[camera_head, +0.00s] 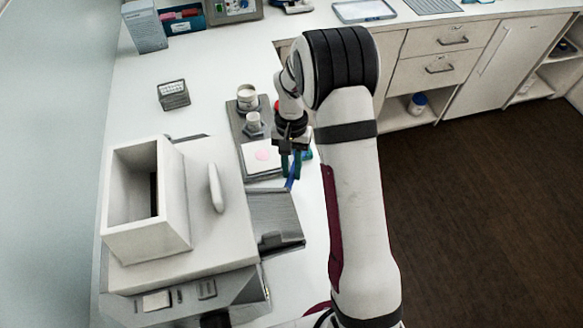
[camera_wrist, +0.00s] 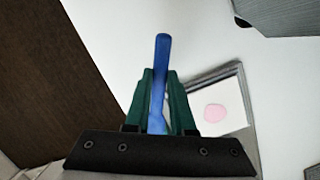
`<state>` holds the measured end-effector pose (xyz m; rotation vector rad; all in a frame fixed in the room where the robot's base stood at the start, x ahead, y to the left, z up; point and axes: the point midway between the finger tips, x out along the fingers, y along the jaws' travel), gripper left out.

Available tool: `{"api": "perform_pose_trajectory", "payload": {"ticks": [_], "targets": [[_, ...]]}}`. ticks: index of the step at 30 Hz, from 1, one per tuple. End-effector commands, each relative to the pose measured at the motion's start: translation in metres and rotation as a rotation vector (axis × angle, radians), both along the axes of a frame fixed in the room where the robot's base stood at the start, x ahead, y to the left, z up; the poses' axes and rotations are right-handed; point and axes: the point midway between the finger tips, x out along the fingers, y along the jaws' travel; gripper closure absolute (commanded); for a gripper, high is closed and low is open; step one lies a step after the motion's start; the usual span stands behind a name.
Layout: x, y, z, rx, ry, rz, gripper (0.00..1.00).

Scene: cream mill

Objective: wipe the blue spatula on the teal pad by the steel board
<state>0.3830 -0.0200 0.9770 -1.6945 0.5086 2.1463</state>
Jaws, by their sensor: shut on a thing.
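My gripper (camera_head: 292,160) has dark green fingers shut on the blue spatula (camera_head: 291,183). In the wrist view my gripper (camera_wrist: 157,95) holds the spatula (camera_wrist: 161,60) between its fingers, with one narrow blue end sticking out beyond them. The grey steel board (camera_head: 237,122) lies on the counter, to the left of my gripper. I cannot make out a teal pad for certain; the fingers and arm cover part of that area.
A large boxy machine with a square hopper (camera_head: 150,240) stands at the left front. A small grey rack (camera_head: 173,95) is behind it. The counter's right edge is close to my arm.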

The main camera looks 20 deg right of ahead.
Motion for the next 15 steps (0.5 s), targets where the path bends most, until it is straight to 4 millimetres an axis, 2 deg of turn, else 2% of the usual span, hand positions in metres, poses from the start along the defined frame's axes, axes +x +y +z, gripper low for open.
{"api": "perform_pose_trajectory", "payload": {"ticks": [5, 15], "targets": [[0.007, -0.004, 0.000, -0.001, -0.001, -0.001, 1.00], [-0.006, 0.004, 0.000, 0.001, 0.000, -0.001, 1.00]]}}
